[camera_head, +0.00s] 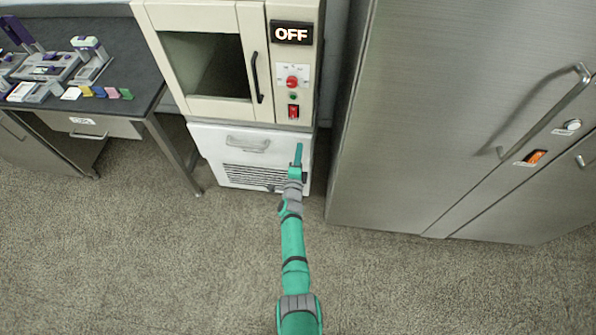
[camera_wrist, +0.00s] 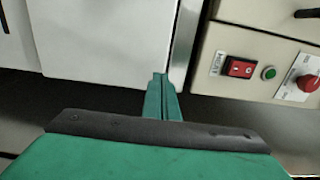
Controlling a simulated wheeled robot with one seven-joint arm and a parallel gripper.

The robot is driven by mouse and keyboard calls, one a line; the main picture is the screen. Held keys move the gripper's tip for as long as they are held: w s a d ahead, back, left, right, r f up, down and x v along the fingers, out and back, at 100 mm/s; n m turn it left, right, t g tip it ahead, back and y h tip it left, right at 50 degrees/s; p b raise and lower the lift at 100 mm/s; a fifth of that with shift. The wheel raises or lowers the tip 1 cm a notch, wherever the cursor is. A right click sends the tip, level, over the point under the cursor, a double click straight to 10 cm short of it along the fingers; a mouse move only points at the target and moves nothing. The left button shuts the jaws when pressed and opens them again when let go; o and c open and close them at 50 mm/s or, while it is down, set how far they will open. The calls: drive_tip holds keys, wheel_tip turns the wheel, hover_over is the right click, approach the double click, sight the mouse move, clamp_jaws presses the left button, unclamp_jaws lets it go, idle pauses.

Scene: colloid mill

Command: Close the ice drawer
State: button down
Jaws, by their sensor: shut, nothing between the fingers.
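The white ice drawer (camera_head: 230,155), with a grey handle (camera_head: 248,143) on its front and dark vent slots low down, is under the beige machine in the head view. I cannot tell for certain how far it stands out. My gripper (camera_head: 298,154) is shut and empty, in front of the drawer's right end. In the wrist view the shut fingers (camera_wrist: 161,90) point toward the lower edge of a white panel (camera_wrist: 100,40), probably the drawer. Whether they touch it is unclear.
The beige machine (camera_head: 215,107) has an OFF display (camera_head: 292,33), a red knob (camera_head: 292,82) and a red switch (camera_head: 293,112). A dark table (camera_head: 130,75) with small tools is on the left. A steel cabinet (camera_head: 430,110) stands on the right. The foreground floor is clear.

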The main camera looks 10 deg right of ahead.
drive_tip(key=v, duration=1.1)
drive_tip(key=shift+d, duration=0.4)
drive_tip(key=shift+s+a, duration=0.1)
drive_tip(key=s+a+r+n+y, duration=0.15)
drive_tip(key=s+n, duration=0.25)
drive_tip(key=s, duration=0.6)
drive_tip(key=s+a+r+n+y, duration=0.1)
drive_tip(key=s+a+n, duration=0.25)
drive_tip(key=s, duration=0.55)
drive_tip(key=s+a+r+n+y, duration=0.15)
drive_tip(key=s+n, duration=0.25)
drive_tip(key=s, duration=0.6)
drive_tip(key=s+a+r+n+g, duration=0.1)
drive_tip(key=s+a+r+n, duration=0.1)
drive_tip(key=s+r+n, duration=0.3)
drive_tip(key=s+a+r+n+y, duration=0.1)
drive_tip(key=s+r+n, duration=0.4)
drive_tip(key=s+r, duration=0.6)
drive_tip(key=shift+s+a+r+g+y, duration=0.3)
drive_tip(key=shift+s+a+r+g, duration=0.1)
drive_tip(key=shift+s+a, duration=0.1)
